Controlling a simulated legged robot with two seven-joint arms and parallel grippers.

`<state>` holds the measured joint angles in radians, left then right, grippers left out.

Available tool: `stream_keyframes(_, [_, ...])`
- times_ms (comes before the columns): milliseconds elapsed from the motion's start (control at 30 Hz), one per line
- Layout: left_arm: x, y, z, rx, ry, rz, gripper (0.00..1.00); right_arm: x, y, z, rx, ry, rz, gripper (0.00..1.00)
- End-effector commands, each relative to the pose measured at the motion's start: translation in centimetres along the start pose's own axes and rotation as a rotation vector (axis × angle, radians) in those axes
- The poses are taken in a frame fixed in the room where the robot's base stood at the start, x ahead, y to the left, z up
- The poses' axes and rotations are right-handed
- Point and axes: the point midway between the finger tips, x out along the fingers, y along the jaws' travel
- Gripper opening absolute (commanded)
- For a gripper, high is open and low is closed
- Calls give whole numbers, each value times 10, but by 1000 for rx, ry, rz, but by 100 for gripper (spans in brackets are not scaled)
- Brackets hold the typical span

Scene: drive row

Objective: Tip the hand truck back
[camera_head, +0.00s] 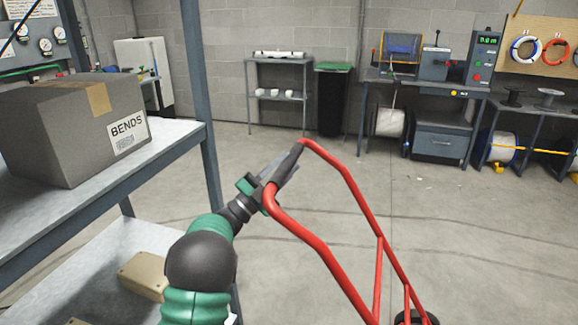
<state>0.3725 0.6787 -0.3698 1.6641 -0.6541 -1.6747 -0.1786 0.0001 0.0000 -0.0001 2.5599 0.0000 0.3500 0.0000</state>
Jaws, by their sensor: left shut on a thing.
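The red hand truck (318,248) is in the lower middle of the head view, its tube frame running down to the lower right. A dark wheel (415,317) shows at the bottom edge. My left gripper (272,180) is shut on the dark grip of the handle at the frame's top. The frame looks slanted in this view; I cannot tell how far it is tipped. The lower part of the hand truck is out of view. My right gripper is not in view.
A shelf rack (172,158) with a grey box labelled BENDS (72,130) stands close on the left. A dark bin (334,100), a small shelf (277,75) and a workbench (420,86) line the back wall. The floor (440,220) on the right is clear.

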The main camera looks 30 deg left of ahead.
Motion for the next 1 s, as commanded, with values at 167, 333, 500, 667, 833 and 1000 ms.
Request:
stream_keyframes(167, [-8,0,10,0,-28,0,41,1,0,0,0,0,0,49])
stream_keyframes(333, [-5,0,6,2,-19,1,50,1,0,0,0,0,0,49])
stream_keyframes(500, [-3,1,3,3,-15,2,50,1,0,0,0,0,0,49])
stream_keyframes(667, [-16,0,4,2,-18,1,50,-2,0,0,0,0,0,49])
stream_keyframes(833, [-58,-1,6,0,-23,0,50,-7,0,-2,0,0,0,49])
stream_keyframes(1000, [-109,-1,7,-1,-24,-1,50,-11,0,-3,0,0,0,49])
